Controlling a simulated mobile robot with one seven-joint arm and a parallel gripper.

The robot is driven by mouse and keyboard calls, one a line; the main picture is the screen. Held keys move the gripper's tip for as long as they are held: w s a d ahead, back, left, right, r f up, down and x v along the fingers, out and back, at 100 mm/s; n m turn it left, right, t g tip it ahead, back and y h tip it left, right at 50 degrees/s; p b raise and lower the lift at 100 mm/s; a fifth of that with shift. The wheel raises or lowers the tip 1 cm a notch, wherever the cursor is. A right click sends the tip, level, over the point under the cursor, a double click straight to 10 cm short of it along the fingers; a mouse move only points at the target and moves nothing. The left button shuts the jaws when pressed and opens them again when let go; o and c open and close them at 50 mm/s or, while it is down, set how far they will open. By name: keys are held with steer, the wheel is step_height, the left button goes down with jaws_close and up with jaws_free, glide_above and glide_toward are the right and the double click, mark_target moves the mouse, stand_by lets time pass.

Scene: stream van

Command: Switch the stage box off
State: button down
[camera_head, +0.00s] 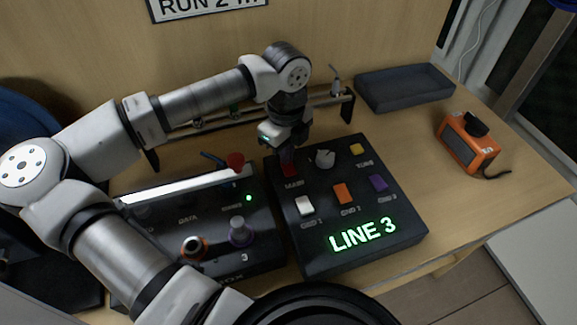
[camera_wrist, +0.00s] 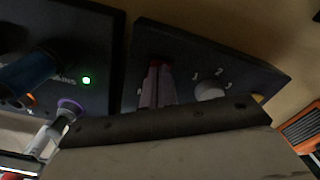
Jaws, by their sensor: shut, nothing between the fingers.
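Two dark control boxes sit side by side on the wooden bench; I cannot read which one is named the stage box. The right box (camera_head: 348,245) shows a lit green "LINE 3", a red switch (camera_head: 290,170) marked MAIN, a pale rotary knob (camera_head: 324,158), and white, orange, purple and yellow keys. The left box (camera_head: 262,262) has a lit green lamp (camera_head: 249,198), also in the wrist view (camera_wrist: 86,80), and several knobs. My gripper (camera_head: 287,156) is shut and empty, pointing down at the red switch. I cannot tell whether it touches; it partly hides the switch.
A red-topped lever (camera_head: 235,161) stands at the left box's back edge, close to my gripper. A rail (camera_head: 328,101) runs behind the boxes. A dark tray (camera_head: 405,88) and an orange device (camera_head: 467,143) lie right. Bare bench lies between them.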

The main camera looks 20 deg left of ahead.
steer(key=shift+f+b, duration=0.45)
steer(key=shift+r+p, duration=1.3)
steer(key=shift+r, duration=2.25)
